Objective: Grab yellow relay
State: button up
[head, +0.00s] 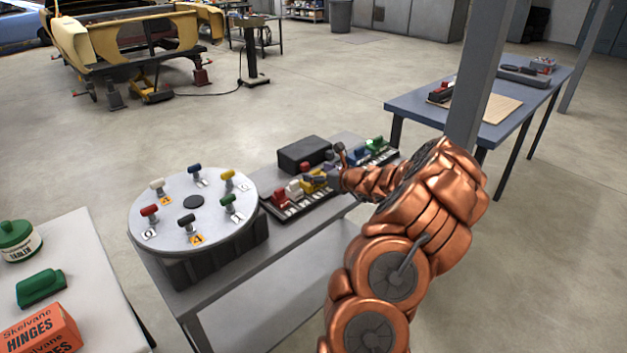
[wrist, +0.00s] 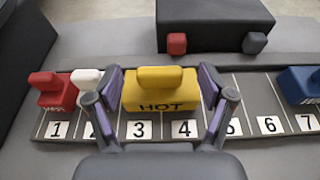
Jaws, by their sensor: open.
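The yellow relay (wrist: 160,92), marked HOT, stands upright on the numbered tray (wrist: 246,92) behind labels 3 and 4. It also shows in the head view (head: 311,184), partly hidden by my gripper. My gripper (wrist: 161,90) is open, with one finger on each side of the yellow relay. Whether the fingers touch it I cannot tell. A white relay (wrist: 88,84) stands just left of the left finger, and a red relay (wrist: 55,92) stands at label 1. A blue relay (wrist: 300,85) stands at the right near label 7.
A black box (wrist: 212,20) with red and grey knobs stands behind the tray. A round turntable (head: 160,212) with several coloured knobs is to the left. A grey post (head: 473,85) rises behind my arm. A blue table (head: 420,103) is at the right.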

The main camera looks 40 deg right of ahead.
jog(key=shift+x, duration=0.95)
jog(key=shift+c, duration=0.4)
jog(key=c, duration=1.3)
jog(key=shift+o, duration=0.2)
jog(key=shift+r, duration=0.1)
